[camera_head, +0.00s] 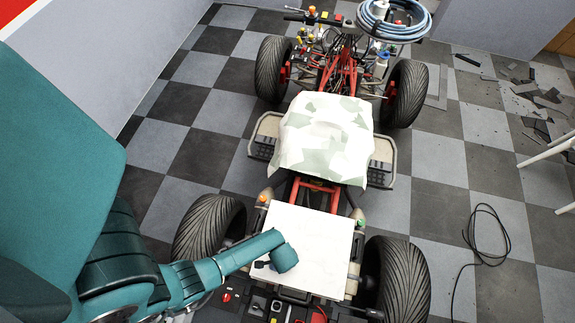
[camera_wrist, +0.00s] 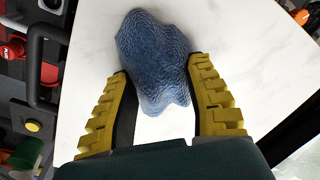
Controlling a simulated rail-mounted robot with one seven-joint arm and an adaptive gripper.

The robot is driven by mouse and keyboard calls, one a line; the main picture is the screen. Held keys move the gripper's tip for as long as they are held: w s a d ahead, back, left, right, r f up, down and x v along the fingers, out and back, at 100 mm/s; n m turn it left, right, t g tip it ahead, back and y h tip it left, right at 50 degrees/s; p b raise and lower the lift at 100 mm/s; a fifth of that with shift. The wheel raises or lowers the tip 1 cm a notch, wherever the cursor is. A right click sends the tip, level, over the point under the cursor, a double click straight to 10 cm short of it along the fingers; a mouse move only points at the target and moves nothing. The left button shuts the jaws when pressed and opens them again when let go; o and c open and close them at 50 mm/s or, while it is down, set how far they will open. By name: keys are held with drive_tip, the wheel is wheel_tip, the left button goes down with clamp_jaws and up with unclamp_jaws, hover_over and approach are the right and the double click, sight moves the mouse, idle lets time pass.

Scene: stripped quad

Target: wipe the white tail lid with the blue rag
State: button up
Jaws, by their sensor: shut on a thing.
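The white tail lid (camera_head: 318,235) is a flat panel at the near end of the stripped quad, between its two near wheels. It also fills most of the wrist view (camera_wrist: 240,40). The blue rag (camera_wrist: 156,62) is a crumpled, textured bundle between the two yellow fingers of my gripper (camera_wrist: 160,85). The gripper is shut on it, and the rag lies over the lid. Whether it presses on the surface cannot be told. In the head view my teal arm reaches in from the left and its end is over the lid's left part, hiding most of the rag.
A pale patterned cover (camera_head: 325,135) lies over the quad's middle. The near wheels (camera_head: 207,228) and (camera_head: 403,280) flank the lid. A dark box with small parts (camera_head: 275,308) is at the near edge. A black cable (camera_head: 487,245) lies on the checkered floor at right.

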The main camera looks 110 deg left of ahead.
sight(310, 267)
drive_tip(key=s, duration=0.1)
drive_tip(key=s+p, duration=0.1)
drive_tip(key=shift+s+d, duration=0.3)
drive_tip(key=shift+s, duration=0.65)
drive_tip(key=shift+w+a, duration=0.15)
drive_tip(key=shift+w, duration=0.85)
drive_tip(key=shift+w+a, duration=0.1)
drive_tip(key=shift+w, duration=0.85)
drive_tip(key=shift+o, duration=0.2)
drive_tip(key=shift+w+a+f+b, duration=0.15)
drive_tip(key=shift+w+b, duration=0.35)
drive_tip(key=shift+w, duration=0.55)
drive_tip(key=shift+w+a+f+b, duration=0.1)
drive_tip(key=shift+w+b, duration=0.35)
drive_tip(key=shift+w, duration=0.55)
drive_tip(key=shift+w+a+r+b, duration=0.15)
drive_tip(key=shift+w+b, duration=0.4)
drive_tip(key=shift+w, duration=1.15)
drive_tip(key=shift+w+a+r+b, duration=0.15)
drive_tip(key=shift+w+b, duration=0.35)
drive_tip(key=shift+w, duration=1.15)
drive_tip(key=shift+c, duration=0.2)
drive_tip(key=shift+r, duration=0.1)
wheel_tip(310, 267, up, 6)
drive_tip(key=p, duration=0.6)
